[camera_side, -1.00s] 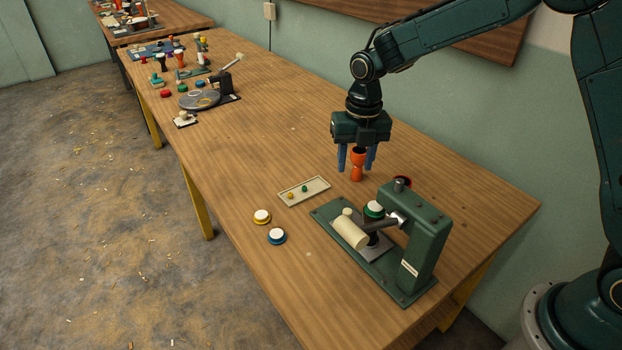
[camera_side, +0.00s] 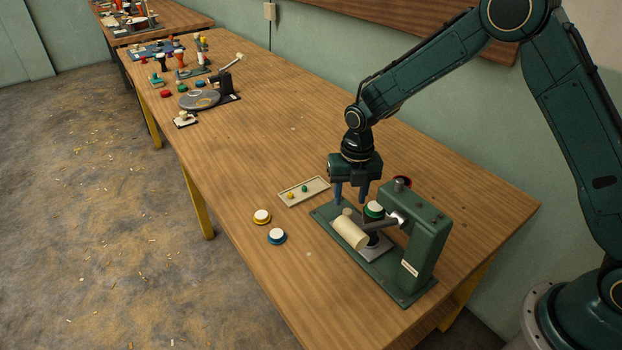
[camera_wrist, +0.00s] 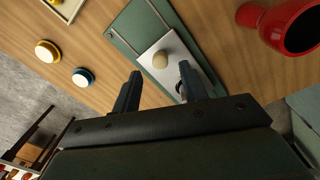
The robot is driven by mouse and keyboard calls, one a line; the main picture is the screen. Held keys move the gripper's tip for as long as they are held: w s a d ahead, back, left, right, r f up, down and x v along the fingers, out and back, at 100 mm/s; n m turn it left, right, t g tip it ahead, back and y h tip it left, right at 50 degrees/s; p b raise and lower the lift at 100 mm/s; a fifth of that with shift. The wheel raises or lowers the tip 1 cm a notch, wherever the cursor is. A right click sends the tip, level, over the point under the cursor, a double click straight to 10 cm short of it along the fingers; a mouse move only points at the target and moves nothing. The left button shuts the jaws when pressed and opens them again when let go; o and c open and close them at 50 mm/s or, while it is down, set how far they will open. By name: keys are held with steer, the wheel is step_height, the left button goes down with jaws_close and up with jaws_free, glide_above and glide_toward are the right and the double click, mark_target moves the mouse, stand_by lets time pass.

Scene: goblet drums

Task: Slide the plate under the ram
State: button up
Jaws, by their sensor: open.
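The plate (camera_wrist: 176,70) is pale grey and flat, lying on the green press base (camera_wrist: 130,38). A cream round knob (camera_wrist: 160,59) stands on it. My gripper (camera_side: 350,203) is open and empty, pointing down near the knob. In the wrist view the knob appears between and just beyond the gripper's fingertips (camera_wrist: 160,72).
A yellow button (camera_side: 262,217) and a blue button (camera_side: 277,236) sit left of the press. A shallow tray (camera_side: 318,188) with small balls lies behind them. A red goblet (camera_wrist: 285,25) stands close by in the wrist view. The table's middle is clear.

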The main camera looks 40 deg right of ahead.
mark_target(348, 210)
steer(key=shift+f, duration=2)
jaws_close()
